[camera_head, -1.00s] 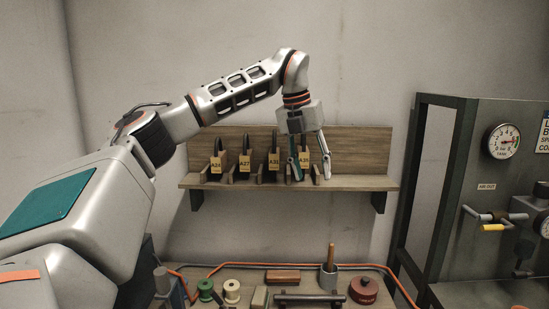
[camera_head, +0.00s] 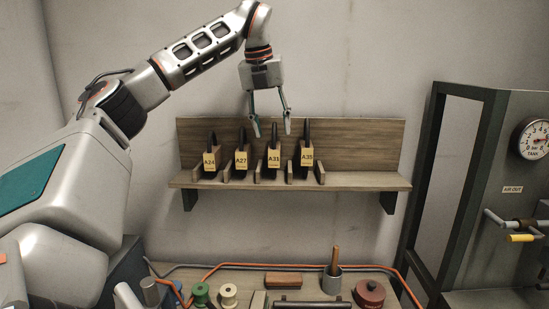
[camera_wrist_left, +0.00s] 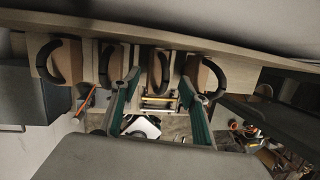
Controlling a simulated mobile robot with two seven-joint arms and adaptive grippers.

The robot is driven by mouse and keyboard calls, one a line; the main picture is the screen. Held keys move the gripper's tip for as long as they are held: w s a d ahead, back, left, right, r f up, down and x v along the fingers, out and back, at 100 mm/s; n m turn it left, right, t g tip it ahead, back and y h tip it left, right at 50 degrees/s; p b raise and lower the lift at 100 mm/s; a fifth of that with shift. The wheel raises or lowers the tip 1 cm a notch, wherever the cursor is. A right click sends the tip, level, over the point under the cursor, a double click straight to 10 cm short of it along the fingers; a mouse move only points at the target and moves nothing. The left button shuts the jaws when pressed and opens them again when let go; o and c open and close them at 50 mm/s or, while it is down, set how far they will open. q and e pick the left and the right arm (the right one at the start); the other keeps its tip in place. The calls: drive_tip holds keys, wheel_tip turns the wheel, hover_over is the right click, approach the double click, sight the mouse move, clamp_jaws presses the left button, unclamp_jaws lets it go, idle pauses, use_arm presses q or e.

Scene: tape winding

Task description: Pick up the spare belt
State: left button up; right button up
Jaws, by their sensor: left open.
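Which one is the spare belt, the frames do not say. My left gripper (camera_head: 272,129) is open and empty, pointing down above the A31 belt, its fingertips near the belt tops. In the left wrist view the belts show as dark loops, and one loop (camera_wrist_left: 158,72) lies between my open fingers (camera_wrist_left: 158,86). My right gripper is not in view.
The shelf (camera_head: 350,181) is clear to the right of the belts. Below, a bench holds a green spool (camera_head: 200,294), a grey cup (camera_head: 331,281) and a red round container (camera_head: 369,293). A dark cabinet with a gauge (camera_head: 533,140) stands at right.

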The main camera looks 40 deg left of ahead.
use_arm(q)
drive_tip(key=x, duration=0.3)
drive_tip(key=a+x, duration=0.1)
drive_tip(key=x, duration=0.1)
drive_tip(key=shift+w+f, duration=0.15)
drive_tip(key=shift+w, duration=0.05)
clamp_jaws()
